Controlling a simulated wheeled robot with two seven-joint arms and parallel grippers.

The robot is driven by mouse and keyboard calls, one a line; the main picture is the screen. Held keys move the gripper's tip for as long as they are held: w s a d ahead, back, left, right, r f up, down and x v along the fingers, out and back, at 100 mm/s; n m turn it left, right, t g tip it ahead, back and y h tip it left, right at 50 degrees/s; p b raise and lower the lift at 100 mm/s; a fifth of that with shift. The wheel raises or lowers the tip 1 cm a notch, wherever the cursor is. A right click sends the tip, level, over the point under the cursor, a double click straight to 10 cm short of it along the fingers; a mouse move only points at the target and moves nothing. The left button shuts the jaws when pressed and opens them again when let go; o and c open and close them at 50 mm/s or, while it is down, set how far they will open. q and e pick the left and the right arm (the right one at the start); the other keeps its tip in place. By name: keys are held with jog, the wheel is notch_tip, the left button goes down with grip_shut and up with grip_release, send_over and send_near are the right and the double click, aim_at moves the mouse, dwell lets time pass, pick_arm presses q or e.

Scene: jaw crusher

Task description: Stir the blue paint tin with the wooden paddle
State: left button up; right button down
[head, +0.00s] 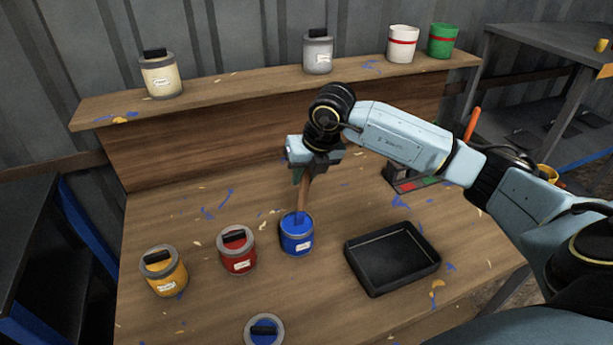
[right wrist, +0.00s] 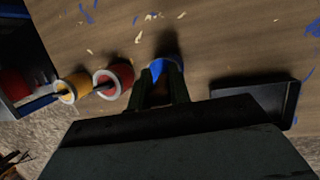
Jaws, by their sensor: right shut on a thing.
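The blue paint tin (head: 298,243) stands upright and open on the workbench, with blue paint inside; its blue rim also shows in the right wrist view (right wrist: 166,64). My right gripper (head: 301,176) is above the tin, shut on the wooden paddle (head: 302,197). The paddle points down, slightly tilted, with its lower end inside the tin's mouth. The paddle's tip is hidden in the tin. In the right wrist view the two dark fingers (right wrist: 162,82) reach toward the tin. My left gripper is not in view.
A red tin (head: 238,262) and a yellow tin (head: 168,281) stand left of the blue one. A grey-rimmed blue round piece with black handle (head: 264,330) is at the front edge. A black tray (head: 392,262) lies right. A raised shelf (head: 190,105) holds several containers behind.

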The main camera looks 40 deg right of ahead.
jog(key=shift+a, duration=0.15)
notch_tip(320, 180, up, 8)
jog(key=d+p, duration=0.1)
jog(key=p, duration=0.4)
jog(key=shift+w+d+f, duration=0.2)
jog(key=shift+w+d, duration=0.05)
dwell(0.3)
jog(key=shift+r, duration=0.1)
dwell(0.4)
notch_tip(320, 180, up, 5)
jog(key=p, duration=0.3)
dwell(1.0)
